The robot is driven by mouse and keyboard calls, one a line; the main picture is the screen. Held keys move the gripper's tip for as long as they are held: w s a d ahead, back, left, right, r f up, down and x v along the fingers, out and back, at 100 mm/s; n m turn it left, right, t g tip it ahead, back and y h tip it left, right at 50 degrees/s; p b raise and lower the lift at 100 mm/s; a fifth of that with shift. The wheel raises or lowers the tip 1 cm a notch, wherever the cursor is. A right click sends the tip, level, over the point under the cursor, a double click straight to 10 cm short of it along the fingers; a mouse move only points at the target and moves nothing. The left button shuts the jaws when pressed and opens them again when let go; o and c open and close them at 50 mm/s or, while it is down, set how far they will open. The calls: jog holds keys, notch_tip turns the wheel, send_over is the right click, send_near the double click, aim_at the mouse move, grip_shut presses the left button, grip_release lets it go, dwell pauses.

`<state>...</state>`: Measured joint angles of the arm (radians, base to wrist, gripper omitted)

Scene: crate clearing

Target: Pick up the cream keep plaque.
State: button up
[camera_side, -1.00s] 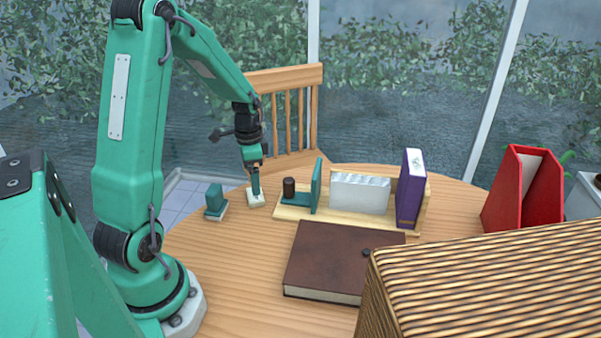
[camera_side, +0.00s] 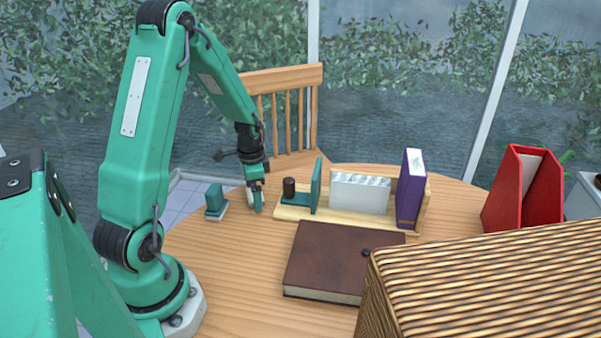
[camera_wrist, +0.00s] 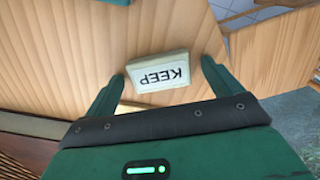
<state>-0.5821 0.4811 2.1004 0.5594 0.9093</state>
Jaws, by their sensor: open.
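The cream keep plaque (camera_wrist: 160,74) lies on the wooden table, with "KEEP" in dark letters upside down in the wrist view. My gripper (camera_wrist: 162,70) is open, with one teal finger at each side of the plaque. The left fingertip looks close to the plaque's edge and a gap shows on the right; I cannot tell whether either touches. In the side view my gripper (camera_side: 256,200) is low at the table's far left, and the plaque (camera_side: 249,199) is mostly hidden by the fingers.
A teal block (camera_side: 215,200) on a pale base stands just left of my gripper. A brown book (camera_side: 340,258) lies in front.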

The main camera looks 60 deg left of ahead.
dwell(0.4)
jog(key=c, duration=1.1)
jog(key=shift+r, duration=0.2)
jog(key=shift+r, duration=0.9)
notch_tip(320, 180, up, 2)
jog(key=shift+d+r, duration=0.15)
jog(key=d+r, duration=0.2)
jog(key=d, duration=0.1)
jog(key=d+r, duration=0.2)
jog(key=d, duration=0.2)
jog(key=d+r, duration=0.2)
jog(key=d, duration=0.2)
jog(key=shift+w+d+r, duration=0.2)
jog(key=shift+r, duration=0.1)
jog(key=shift+r, duration=0.1)
